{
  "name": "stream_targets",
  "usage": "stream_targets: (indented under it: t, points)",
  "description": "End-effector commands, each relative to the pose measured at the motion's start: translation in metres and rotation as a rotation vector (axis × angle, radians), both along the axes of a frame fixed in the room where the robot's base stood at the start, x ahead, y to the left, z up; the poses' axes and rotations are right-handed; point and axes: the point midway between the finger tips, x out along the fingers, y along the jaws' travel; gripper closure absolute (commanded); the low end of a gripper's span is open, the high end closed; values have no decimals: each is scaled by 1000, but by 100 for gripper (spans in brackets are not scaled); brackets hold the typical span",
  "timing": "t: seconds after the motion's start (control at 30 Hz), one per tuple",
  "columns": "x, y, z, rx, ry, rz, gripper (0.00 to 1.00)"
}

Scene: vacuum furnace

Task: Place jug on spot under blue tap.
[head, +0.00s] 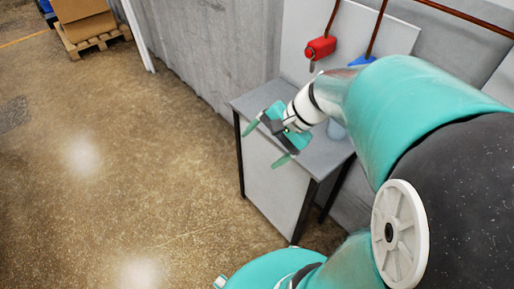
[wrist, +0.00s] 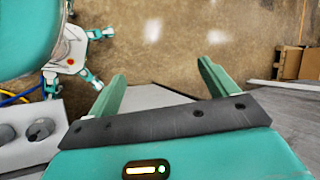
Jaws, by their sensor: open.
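The blue tap (head: 362,60) is on the wall panel behind the small grey table (head: 250,101), partly covered by my arm. A pale bluish thing (head: 336,131), perhaps the jug, stands on the table below the blue tap; my wrist and arm hide most of it. The spot under the tap cannot be made out. My gripper (head: 266,144) is open and empty, over the table's front left edge in the head view. In the wrist view my gripper (wrist: 160,88) also shows open, with nothing between its fingers.
A red tap (head: 320,47) hangs on the same panel, left of the blue one. A grey wall (head: 220,60) runs behind the table. A cardboard box (head: 85,22) on a wooden pallet (head: 95,42) stands far back left. The speckled floor left of the table is clear.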

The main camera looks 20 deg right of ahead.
Motion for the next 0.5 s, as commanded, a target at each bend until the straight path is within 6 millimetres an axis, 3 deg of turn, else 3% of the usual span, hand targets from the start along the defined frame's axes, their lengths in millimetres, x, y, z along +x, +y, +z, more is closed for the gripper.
stream_targets:
  t: [0.2,0.5]
  points:
    - [-28,29,21,-293,-109,289,15]
    - [-57,46,54,-671,-320,631,15]
